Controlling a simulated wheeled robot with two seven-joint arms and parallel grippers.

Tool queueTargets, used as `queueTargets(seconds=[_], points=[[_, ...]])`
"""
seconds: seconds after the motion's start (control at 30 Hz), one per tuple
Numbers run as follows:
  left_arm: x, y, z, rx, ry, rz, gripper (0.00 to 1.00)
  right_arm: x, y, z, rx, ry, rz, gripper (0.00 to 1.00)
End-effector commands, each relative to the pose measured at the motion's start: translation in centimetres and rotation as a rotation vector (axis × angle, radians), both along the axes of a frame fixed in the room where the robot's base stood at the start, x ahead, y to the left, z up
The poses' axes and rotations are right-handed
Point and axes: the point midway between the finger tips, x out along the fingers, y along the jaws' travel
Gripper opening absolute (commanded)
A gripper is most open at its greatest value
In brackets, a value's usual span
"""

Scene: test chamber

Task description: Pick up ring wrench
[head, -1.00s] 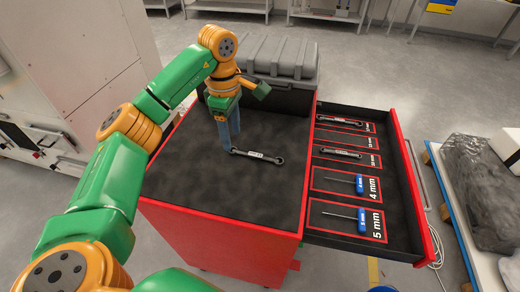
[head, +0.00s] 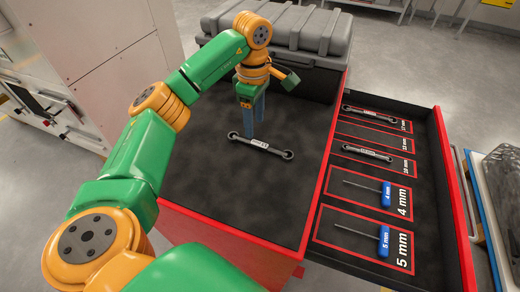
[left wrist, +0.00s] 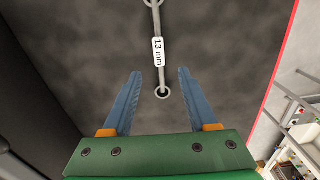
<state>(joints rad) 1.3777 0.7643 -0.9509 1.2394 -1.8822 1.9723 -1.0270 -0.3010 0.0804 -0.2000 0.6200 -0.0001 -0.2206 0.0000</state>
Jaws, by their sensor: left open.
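A dark ring wrench (head: 261,146) with a white label lies on the black top of the red cabinet (head: 230,200). In the left wrist view the wrench (left wrist: 161,70) reads "13 mm"; its near ring lies just ahead of and between the fingertips as seen from above. My left gripper (head: 255,118) is open, fingers pointing down, over the wrench's left part in the head view. Whether the fingertips touch the top cannot be told. My right gripper is not in view.
An open drawer (head: 335,215) on the right holds two more wrenches (head: 368,115) and two blue-handled hex keys (head: 385,240) in red-outlined slots. A grey case (head: 290,35) stands at the back of the cabinet top. The front of the top is clear.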

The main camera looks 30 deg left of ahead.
Motion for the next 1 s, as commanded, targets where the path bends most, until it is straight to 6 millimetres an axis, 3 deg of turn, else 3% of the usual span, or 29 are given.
queueTargets(seconds=[0.33,0.6,0.8,0.83,1.0], points=[[-0.1,-1.3,-5.6,-0.001,0.005,0.000,0.59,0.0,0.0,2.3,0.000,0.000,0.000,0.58],[0.0,-1.3,-6.4,0.001,0.001,-0.001,0.59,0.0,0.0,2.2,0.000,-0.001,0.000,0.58],[0.0,-1.3,-6.4,0.001,0.001,-0.001,0.05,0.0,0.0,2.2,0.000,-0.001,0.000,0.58],[0.0,-1.3,-6.4,0.001,0.001,-0.001,0.00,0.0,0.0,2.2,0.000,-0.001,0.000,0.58],[0.0,-1.3,-6.3,0.001,0.001,-0.001,0.00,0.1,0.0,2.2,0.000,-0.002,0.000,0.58]])
